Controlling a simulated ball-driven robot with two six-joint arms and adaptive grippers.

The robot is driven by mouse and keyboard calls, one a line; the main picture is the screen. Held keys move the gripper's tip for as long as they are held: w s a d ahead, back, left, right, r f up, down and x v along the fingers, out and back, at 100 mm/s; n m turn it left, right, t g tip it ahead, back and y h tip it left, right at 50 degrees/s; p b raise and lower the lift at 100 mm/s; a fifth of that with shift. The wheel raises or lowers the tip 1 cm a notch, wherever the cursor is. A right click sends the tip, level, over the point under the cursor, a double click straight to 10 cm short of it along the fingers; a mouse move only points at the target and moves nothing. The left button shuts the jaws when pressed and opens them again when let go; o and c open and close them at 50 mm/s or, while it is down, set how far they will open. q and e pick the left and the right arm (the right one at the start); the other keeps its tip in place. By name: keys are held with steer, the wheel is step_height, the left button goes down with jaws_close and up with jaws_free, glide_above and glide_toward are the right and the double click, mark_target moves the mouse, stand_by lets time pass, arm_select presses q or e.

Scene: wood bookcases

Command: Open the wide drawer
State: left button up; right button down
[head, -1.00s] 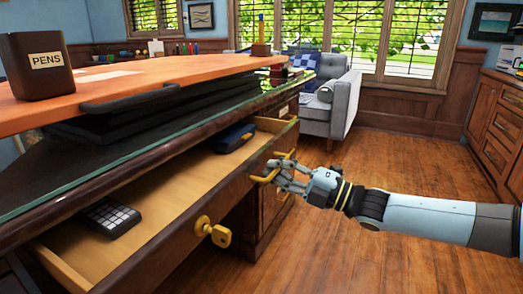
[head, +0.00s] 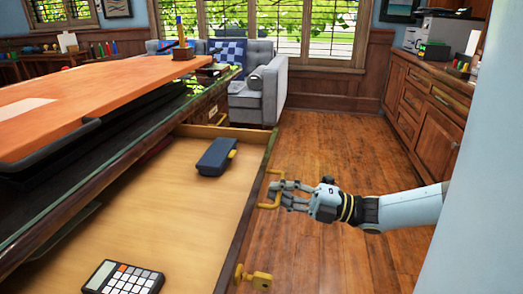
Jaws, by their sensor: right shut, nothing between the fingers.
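The wide drawer (head: 185,220) stands far out from the desk, its wooden inside open to view. A gold handle (head: 267,205) sits on its front. A dark blue case (head: 214,158) and a calculator (head: 122,279) lie in the drawer. My left gripper is out of view.
The orange-brown desk top (head: 90,100) overhangs at the left. A grey armchair (head: 262,85) stands beyond the desk. Wooden cabinets (head: 425,105) line the right wall. The wooden floor (head: 325,150) right of the drawer is clear.

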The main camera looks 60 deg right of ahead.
steer(key=shift+s+d+f, duration=0.15)
steer(key=shift+s, duration=0.4)
steer(key=c, duration=2)
jaws_free()
steer(key=o, duration=0.6)
steer(key=shift+w, duration=0.1)
steer(key=v, duration=1.2)
